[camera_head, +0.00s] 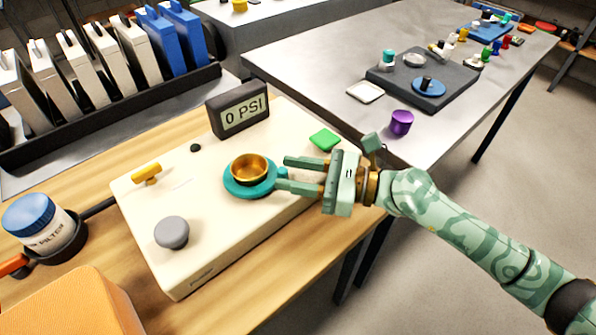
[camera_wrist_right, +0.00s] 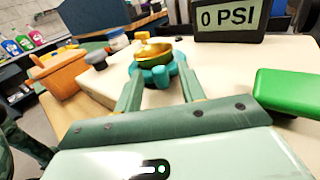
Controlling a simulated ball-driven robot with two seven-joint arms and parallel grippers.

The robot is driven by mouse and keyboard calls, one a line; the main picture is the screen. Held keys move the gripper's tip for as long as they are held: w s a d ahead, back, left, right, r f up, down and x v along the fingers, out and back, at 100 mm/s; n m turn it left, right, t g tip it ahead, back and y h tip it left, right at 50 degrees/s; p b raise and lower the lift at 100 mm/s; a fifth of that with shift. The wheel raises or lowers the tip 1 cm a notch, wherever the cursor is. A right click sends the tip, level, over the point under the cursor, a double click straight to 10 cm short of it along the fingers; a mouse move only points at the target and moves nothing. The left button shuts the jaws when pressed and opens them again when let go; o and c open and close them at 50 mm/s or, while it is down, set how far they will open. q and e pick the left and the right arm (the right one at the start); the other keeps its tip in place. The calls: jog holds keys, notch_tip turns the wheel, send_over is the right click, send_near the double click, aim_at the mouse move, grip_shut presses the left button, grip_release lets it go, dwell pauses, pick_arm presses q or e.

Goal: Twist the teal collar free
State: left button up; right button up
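The teal collar (camera_head: 237,189) sits around a gold cup-like fitting (camera_head: 249,168) on top of the cream box. It also shows in the right wrist view (camera_wrist_right: 150,76), with short lugs on its rim. My right gripper (camera_head: 283,172) comes in from the right at the collar's right edge. Its two fingers are apart, and a teal lug shows between their tips, with a gap on each side in the right wrist view. Whether a finger touches the collar I cannot tell. My left gripper is not in view.
The cream box (camera_head: 200,240) carries a 0 PSI display (camera_head: 240,110), a green block (camera_head: 324,139), a yellow handle (camera_head: 147,172) and a grey knob (camera_head: 172,232). A filter jar (camera_head: 45,228) and an orange case (camera_head: 75,305) stand left. A purple cup (camera_head: 401,122) sits on the metal table.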

jog(key=p+v, duration=0.1)
jog(key=v, duration=1.5)
jog(key=shift+d, duration=0.2)
